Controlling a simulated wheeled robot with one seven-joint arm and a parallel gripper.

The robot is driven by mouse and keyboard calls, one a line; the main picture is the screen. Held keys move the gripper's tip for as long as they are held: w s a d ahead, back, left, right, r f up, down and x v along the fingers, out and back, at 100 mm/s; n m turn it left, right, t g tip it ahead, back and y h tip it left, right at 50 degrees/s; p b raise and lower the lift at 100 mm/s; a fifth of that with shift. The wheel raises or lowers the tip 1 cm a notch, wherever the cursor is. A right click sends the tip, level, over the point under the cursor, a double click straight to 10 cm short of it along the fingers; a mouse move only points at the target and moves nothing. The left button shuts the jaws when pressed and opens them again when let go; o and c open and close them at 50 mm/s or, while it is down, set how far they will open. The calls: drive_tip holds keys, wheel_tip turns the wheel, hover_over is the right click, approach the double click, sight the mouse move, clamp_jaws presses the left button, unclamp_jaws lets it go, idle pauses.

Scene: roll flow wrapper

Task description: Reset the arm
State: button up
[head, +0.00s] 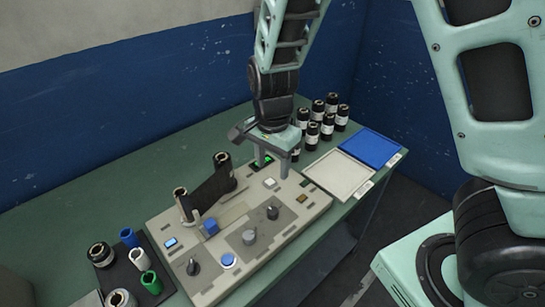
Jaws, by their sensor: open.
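My arm comes down from the top of the head view. My gripper (271,166) points downward with its jaws apart, over the far right part of the grey control panel (295,212). Its fingers are close to a green-lit button or display (268,183) on the panel. I see nothing between the fingers. Whether the fingertips touch the panel cannot be told from this view.
On the panel, a dark film web (210,190) runs between two upright rolls. Several black bottle-like rolls (327,122) stand behind my gripper. A white tray (338,174) and blue tray (370,148) lie right. Coloured rolls stand on a dark mat (122,275) at left.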

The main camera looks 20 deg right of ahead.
drive_tip(key=shift+r, duration=0.5)
drive_tip(key=shift+s, duration=0.1)
